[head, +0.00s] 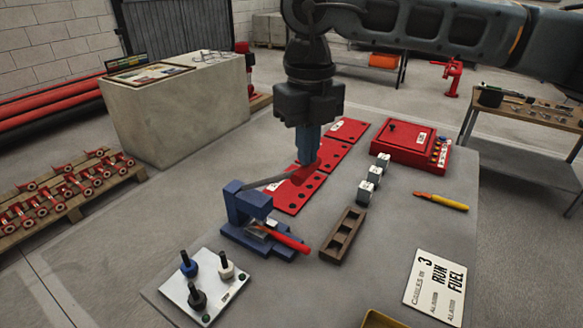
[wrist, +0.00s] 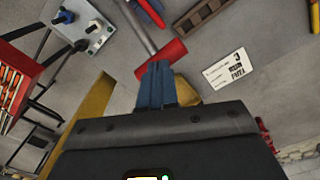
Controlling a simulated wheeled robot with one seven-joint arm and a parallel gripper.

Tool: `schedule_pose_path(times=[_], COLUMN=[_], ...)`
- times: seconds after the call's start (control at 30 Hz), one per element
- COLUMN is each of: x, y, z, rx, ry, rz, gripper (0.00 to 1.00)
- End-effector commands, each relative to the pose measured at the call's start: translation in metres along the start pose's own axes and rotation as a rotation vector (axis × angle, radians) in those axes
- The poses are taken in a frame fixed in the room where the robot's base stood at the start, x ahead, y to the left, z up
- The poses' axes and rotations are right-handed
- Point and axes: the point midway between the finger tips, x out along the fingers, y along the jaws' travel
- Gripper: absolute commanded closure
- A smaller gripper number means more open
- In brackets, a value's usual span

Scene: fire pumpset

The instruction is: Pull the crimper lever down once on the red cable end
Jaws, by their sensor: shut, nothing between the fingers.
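The blue crimper (head: 250,208) stands on the grey table. Its grey lever (head: 263,182) slants up to the right and ends in a red handle (head: 304,176). The red cable end (head: 288,240) lies in the crimper's base, and its red length also shows at the top of the wrist view (wrist: 151,10). My gripper (head: 307,160) points down with its blue fingers together, directly above the lever's red handle. In the wrist view the fingertips (wrist: 157,66) overlap the red handle (wrist: 172,54); I cannot tell whether they touch it.
A plate with several knobbed posts (head: 206,282) stands front left of the crimper. A brown slotted tray (head: 343,236), small grey blocks (head: 366,192), a red box (head: 408,144), a red-yellow tool (head: 440,201) and a paper sign (head: 436,286) lie to the right. Red perforated panels (head: 343,133) lie behind.

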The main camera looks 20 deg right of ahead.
Motion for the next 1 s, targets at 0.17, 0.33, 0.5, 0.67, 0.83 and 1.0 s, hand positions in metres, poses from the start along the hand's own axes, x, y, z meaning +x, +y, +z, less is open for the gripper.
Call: schedule_pose_path(times=[0.17, 0.33, 0.5, 0.67, 0.83, 1.0], x=[0.000, 0.000, 0.001, 0.006, 0.014, 0.022], y=[0.000, 0.000, 0.000, 0.000, 0.000, 0.000], z=[0.000, 0.000, 0.000, 0.000, 0.000, 0.000], rx=[0.000, 0.000, 0.000, 0.000, 0.000, 0.000], ry=[0.000, 0.000, 0.000, 0.000, 0.000, -0.001], rz=[0.000, 0.000, 0.000, 0.000, 0.000, 0.001], gripper=[1.00, 1.00, 1.00, 1.00, 1.00, 1.00])
